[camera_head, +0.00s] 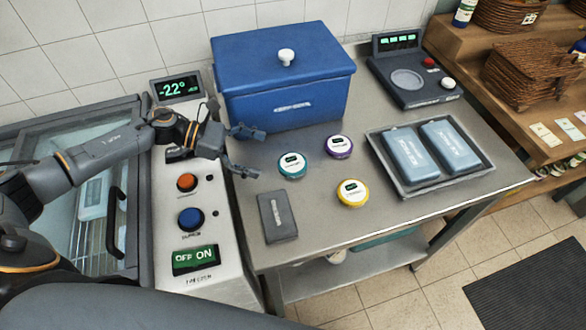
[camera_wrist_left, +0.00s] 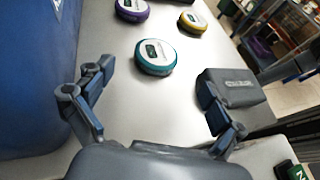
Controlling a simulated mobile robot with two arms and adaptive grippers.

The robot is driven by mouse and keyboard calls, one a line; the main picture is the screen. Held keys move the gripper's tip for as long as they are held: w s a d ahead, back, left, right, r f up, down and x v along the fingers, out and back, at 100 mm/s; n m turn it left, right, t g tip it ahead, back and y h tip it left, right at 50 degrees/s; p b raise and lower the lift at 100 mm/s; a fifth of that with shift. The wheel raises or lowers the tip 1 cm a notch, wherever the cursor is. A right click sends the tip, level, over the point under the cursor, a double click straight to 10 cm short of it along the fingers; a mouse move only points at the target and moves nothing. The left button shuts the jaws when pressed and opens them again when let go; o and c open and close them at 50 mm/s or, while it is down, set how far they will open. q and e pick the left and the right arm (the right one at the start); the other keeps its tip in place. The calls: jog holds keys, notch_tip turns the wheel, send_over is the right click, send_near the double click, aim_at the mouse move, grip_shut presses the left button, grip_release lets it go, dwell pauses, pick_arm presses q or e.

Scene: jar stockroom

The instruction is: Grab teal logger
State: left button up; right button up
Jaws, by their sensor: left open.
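The teal logger (camera_head: 292,165) is a small round disc with a white top and dark display, lying flat on the steel table. It also shows in the left wrist view (camera_wrist_left: 155,58), ahead of and between my fingers. My left gripper (camera_head: 245,152) is open and empty, just left of the teal logger and apart from it. Its two spread fingers show in the left wrist view (camera_wrist_left: 155,112). A purple logger (camera_head: 339,146) and a yellow logger (camera_head: 352,193) lie to the right of the teal one. My right gripper is not seen.
A blue lidded box (camera_head: 285,85) stands behind the loggers, close to my left gripper. A dark grey block (camera_head: 277,217) lies in front. A tray (camera_head: 404,190) with two blue-grey packs is at right. A control panel (camera_head: 190,225) and glass-topped freezer (camera_head: 95,215) are at left.

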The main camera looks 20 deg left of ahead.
aim_at(292, 162)
pick_arm(q)
jog(key=shift+p+x, duration=0.4)
jog(key=shift+x, duration=0.4)
jog(key=p+x, duration=0.2)
jog(key=x, duration=0.3)
jog(key=shift+w+d, duration=0.2)
jog(key=shift+w+d+f, duration=0.1)
jog(key=shift+d+f, duration=0.05)
jog(key=shift+d, duration=0.05)
jog(key=c, duration=1.3)
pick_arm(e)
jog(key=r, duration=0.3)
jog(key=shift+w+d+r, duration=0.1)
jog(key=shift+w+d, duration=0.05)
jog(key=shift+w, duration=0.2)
